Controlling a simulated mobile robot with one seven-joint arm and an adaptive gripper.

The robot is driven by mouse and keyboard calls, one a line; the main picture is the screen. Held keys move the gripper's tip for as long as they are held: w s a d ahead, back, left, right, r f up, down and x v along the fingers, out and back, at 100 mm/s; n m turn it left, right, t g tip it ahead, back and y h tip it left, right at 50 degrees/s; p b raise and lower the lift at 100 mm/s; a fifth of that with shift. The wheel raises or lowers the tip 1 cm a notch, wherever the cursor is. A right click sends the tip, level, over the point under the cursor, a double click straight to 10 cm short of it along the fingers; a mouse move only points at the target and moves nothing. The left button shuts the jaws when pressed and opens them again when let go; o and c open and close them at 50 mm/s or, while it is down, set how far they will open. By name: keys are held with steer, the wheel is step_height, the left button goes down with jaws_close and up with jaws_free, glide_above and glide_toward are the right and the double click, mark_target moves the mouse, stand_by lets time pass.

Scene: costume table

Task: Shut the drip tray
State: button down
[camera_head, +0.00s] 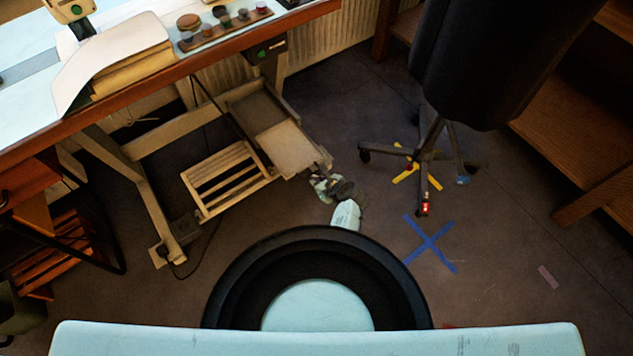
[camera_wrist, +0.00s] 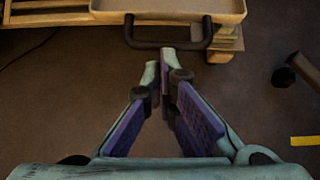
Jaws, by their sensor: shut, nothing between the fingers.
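The drip tray (camera_head: 288,148) is a pale shallow tray that sticks out from under the table in the head view. Its front edge (camera_wrist: 180,17) crosses the top of the wrist view, with a dark bar handle (camera_wrist: 170,45) on it. My gripper (camera_wrist: 163,62) is shut and empty, with its fingertips just in front of the handle. I cannot tell whether they touch it.
A slatted wooden shelf (camera_head: 228,180) sits low, left of the tray. The table (camera_head: 130,110) carries folded cloth and small pots. A wheeled chair base (camera_head: 425,155) stands to the right, near blue floor tape (camera_head: 430,243). The floor between is mostly clear.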

mark_target(284, 145)
steer(key=w+a+b, duration=0.1)
steer(key=w+a, duration=0.2)
steer(key=w, duration=0.1)
steer(key=w+a+b, duration=0.1)
steer(key=w+a, duration=0.3)
steer(key=w, duration=0.1)
steer(key=w+a+b, duration=0.1)
steer(key=w+a, duration=0.2)
steer(key=w, duration=0.2)
steer(key=shift+w+a+f, duration=0.1)
steer(key=shift+w+a, duration=0.05)
steer(key=shift+a, duration=0.1)
steer(key=shift+w+a, duration=0.3)
steer(key=shift+w, duration=0.15)
